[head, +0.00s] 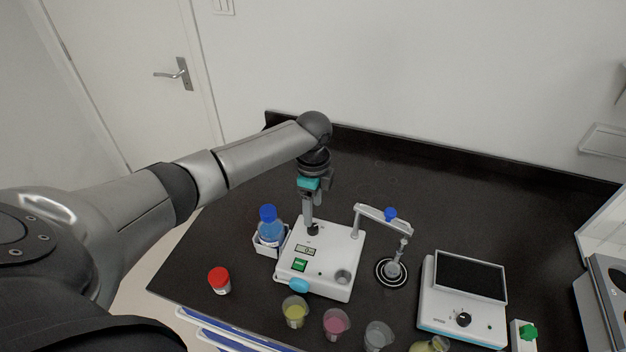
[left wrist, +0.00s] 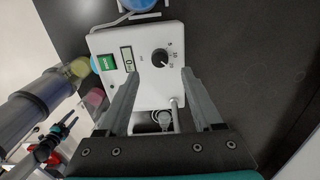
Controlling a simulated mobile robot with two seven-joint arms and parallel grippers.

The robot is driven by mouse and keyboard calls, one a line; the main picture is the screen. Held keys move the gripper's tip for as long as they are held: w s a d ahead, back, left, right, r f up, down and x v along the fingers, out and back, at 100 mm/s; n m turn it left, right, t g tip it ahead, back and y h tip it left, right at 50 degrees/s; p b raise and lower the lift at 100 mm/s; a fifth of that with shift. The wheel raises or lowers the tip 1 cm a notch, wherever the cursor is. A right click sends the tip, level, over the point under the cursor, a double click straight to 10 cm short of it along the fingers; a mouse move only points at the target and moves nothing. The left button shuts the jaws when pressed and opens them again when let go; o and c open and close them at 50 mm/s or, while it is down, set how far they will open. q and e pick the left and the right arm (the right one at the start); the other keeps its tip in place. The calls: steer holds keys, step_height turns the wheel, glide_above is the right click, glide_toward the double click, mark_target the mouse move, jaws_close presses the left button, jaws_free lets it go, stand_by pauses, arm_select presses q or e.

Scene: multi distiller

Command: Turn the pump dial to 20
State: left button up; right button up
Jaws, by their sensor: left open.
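The pump is a white box (head: 340,262) on the dark bench, with a green switch and a small display. Its round black dial (left wrist: 160,57) shows clearly in the left wrist view, with small numbers printed beside it. I cannot tell which number its mark points at. In the head view the dial is largely hidden by my left gripper (head: 310,222), which points down over it. In the left wrist view my left gripper (left wrist: 165,92) is open, its fingers spread apart with the dial beyond them and nothing between them.
A blue-capped bottle (head: 269,228) stands left of the pump, and a red-capped jar (head: 219,281) is in front left. Cups with yellow (head: 295,312) and pink (head: 336,322) liquid stand in front. A stand arm (head: 383,213) and a scale (head: 462,315) are at the right. The back bench is clear.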

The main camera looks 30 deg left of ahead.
mark_target(313, 227)
arm_select(q)
step_height(313, 227, up, 9)
steer(key=shift+s+f, duration=0.1)
steer(key=shift+f, duration=0.1)
stand_by(0.6)
